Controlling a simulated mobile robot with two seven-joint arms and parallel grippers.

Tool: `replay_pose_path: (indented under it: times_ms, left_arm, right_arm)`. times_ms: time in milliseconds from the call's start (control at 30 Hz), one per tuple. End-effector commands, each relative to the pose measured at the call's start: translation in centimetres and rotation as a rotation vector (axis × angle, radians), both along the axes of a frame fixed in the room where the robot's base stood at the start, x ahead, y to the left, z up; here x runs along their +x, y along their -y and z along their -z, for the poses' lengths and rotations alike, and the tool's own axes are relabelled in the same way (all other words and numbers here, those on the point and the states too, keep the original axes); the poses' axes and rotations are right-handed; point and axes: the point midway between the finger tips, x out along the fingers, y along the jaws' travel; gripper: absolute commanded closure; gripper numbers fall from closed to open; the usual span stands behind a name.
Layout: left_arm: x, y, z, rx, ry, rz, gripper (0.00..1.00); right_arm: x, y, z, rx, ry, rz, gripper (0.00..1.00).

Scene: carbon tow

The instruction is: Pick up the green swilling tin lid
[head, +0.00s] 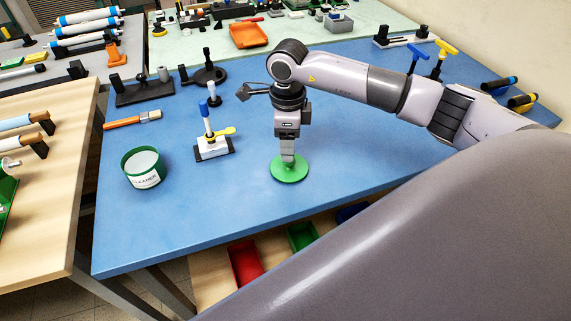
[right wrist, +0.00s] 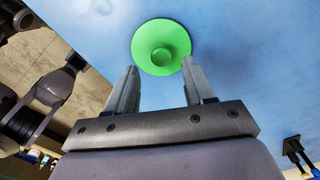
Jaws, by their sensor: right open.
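The green swilling tin lid (head: 290,169) is a round disc with a raised knob, lying on the blue table. My right gripper (head: 288,158) points straight down over the lid. In the right wrist view the lid (right wrist: 161,47) shows just beyond the two fingertips (right wrist: 160,78), which are apart with nothing between them. Whether a finger touches the lid cannot be told. A green-rimmed white tin marked "cleaner" (head: 144,169) stands open on the table to the left. My left gripper does not show.
A small stand with a blue-handled tool and a yellow piece (head: 212,146) is left of the lid. A brush (head: 133,119) and black holders (head: 143,90) lie further back. The blue table (head: 215,215) is clear in front. Red (head: 245,263) and green (head: 302,236) bins sit below its edge.

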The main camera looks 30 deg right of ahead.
Motion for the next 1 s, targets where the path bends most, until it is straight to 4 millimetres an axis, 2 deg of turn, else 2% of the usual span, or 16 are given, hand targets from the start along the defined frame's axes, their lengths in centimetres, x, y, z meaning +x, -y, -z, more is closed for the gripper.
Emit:
replay_pose_path:
  times_ms: [333,633,667,800,833,1000]
  left_arm:
    - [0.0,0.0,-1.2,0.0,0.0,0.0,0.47]
    - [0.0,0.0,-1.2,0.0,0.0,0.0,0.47]
    - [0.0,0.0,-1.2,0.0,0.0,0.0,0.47]
    - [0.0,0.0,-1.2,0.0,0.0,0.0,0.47]
    - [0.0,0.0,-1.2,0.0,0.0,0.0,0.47]
    - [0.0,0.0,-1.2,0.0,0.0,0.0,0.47]
  right_arm:
    - [-0.2,0.4,4.7,0.005,-0.001,-0.001,0.47]
    - [-0.1,0.3,5.4,0.005,0.001,-0.001,0.47]
    - [-0.1,0.3,5.4,0.005,0.001,-0.001,0.5]
    - [-0.1,0.3,5.4,0.005,0.001,-0.001,0.96]
    - [-0.1,0.3,5.4,0.005,0.001,-0.001,1.0]
    - [-0.1,0.3,5.3,0.005,0.001,-0.001,1.0]
